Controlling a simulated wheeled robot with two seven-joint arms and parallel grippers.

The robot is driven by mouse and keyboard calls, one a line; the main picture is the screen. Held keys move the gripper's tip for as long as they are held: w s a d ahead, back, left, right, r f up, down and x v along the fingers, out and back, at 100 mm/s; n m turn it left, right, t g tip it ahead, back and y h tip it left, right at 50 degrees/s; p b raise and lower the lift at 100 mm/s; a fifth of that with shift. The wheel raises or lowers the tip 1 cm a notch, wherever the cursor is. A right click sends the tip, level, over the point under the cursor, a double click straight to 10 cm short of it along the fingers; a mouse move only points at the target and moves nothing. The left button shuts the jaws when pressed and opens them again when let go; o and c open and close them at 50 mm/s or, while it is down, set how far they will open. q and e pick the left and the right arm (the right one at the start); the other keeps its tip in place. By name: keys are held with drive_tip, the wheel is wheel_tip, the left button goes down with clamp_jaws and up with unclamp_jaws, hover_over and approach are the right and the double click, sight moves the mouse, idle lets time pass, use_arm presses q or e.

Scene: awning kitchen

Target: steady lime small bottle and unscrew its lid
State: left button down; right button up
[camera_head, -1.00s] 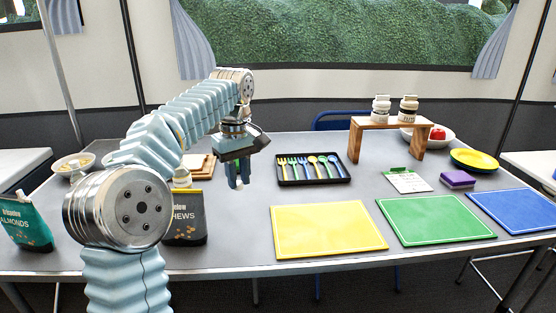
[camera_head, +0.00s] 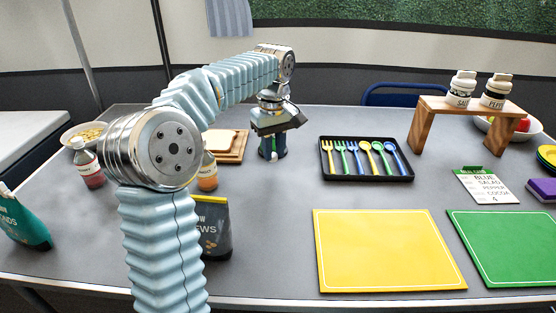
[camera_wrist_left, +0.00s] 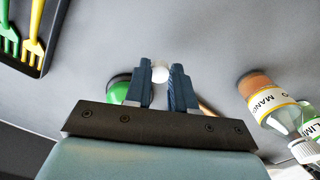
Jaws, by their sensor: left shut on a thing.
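My left gripper (camera_head: 272,153) is low over the table, left of the cutlery tray. In the left wrist view its blue fingers (camera_wrist_left: 164,84) are closed on a small white round object (camera_wrist_left: 160,72), which looks like a lid. A bottle with green lettering reading "LIM" (camera_wrist_left: 310,130), the lime small bottle, shows cut off at the right edge of the wrist view, apart from the fingers. I cannot pick it out in the head view, where my arm hides part of the table. My right gripper is not in view.
A mango bottle (camera_wrist_left: 264,100) is beside the lime one. A round green thing (camera_wrist_left: 118,90) is partly behind my left finger. The cutlery tray (camera_head: 326,176), yellow mat (camera_head: 390,250), wooden shelf (camera_head: 468,105) and dark pouch (camera_head: 217,240) stand around. The table between tray and pouch is clear.

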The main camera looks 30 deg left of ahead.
sight(274, 156)
use_arm(q)
drive_tip(key=shift+f, duration=1.6)
drive_tip(key=shift+f, duration=0.1)
drive_tip(key=c, duration=0.9)
unclamp_jaws()
drive_tip(key=shift+c, duration=0.2)
wheel_tip(274, 156, up, 12)
drive_tip(key=p, duration=0.1)
drive_tip(key=shift+s, duration=0.1)
